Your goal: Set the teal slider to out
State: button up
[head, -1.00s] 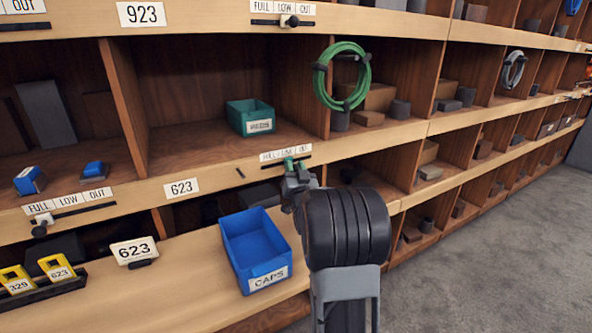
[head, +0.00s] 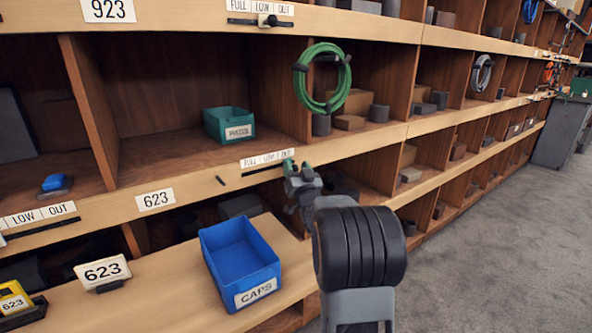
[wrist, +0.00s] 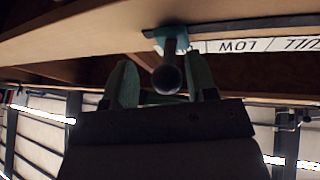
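The teal slider (wrist: 169,36) sits on a dark rail under the middle shelf's FULL/LOW/OUT label (head: 267,159). In the head view it is partly hidden by my gripper (head: 303,176), at the OUT end. In the wrist view, which is upside down, LOW and part of FULL are readable, and the slider covers the OUT area. Its stem and dark round knob stand between the fingers of my gripper (wrist: 164,82). The fingers are apart: there is a gap on the picture's left, and the right finger is close to or touching the stem.
A blue CAPS bin (head: 240,262) stands on the lower ledge left of my arm. A green PADS bin (head: 229,124) is in the cubby above. A green hose coil (head: 322,78) hangs above my gripper. Grey floor (head: 500,250) is open at right.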

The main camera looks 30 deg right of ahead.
jog(key=shift+a, duration=0.1)
jog(key=v, duration=0.7)
jog(key=shift+s+b, duration=0.2)
jog(key=shift+b, duration=0.15)
jog(key=shift+f, duration=0.1)
dwell(0.3)
